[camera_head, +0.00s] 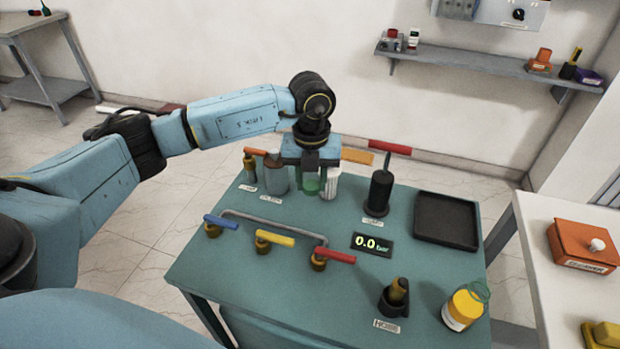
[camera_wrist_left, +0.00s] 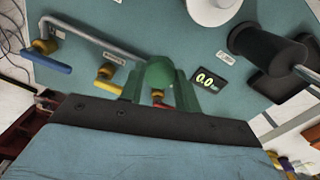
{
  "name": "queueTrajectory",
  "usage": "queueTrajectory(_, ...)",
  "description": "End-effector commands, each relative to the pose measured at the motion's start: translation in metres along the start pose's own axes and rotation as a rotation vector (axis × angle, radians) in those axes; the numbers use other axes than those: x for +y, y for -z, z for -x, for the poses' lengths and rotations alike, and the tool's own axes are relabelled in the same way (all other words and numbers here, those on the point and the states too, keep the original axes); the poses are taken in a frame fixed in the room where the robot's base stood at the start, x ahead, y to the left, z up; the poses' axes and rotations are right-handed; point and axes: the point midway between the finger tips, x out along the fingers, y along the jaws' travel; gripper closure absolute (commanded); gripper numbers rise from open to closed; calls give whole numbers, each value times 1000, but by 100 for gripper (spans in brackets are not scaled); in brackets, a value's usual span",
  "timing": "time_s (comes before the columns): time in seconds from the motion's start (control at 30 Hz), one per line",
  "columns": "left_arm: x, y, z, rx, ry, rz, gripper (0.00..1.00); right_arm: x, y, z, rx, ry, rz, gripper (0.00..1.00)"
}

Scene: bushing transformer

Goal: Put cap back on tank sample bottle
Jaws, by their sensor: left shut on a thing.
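My left gripper (camera_head: 311,182) is above the far left part of the teal table. Its fingers are shut on a green, rounded thing that looks like a cap; in the left wrist view this green cap (camera_wrist_left: 159,74) sits between the fingertips. A white ribbed cylinder (camera_head: 331,184) stands just right of the gripper, and a grey canister (camera_head: 276,179) just left of it. I cannot tell which container is the tank sample bottle. My right gripper is not in view.
Blue, yellow and red valve handles (camera_head: 274,239) sit on a grey pipe at the front left. A pressure display (camera_head: 371,244) reads 0.0. A tall black cylinder with a red handle (camera_head: 379,191), a black tray (camera_head: 446,220) and a black holder (camera_head: 396,299) occupy the right half.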

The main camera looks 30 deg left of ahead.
Motion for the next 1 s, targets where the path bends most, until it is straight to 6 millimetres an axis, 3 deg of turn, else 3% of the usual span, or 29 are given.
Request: queueTrajectory(1.0,-36,55,34,-5,2,-2550,92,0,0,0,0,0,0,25)
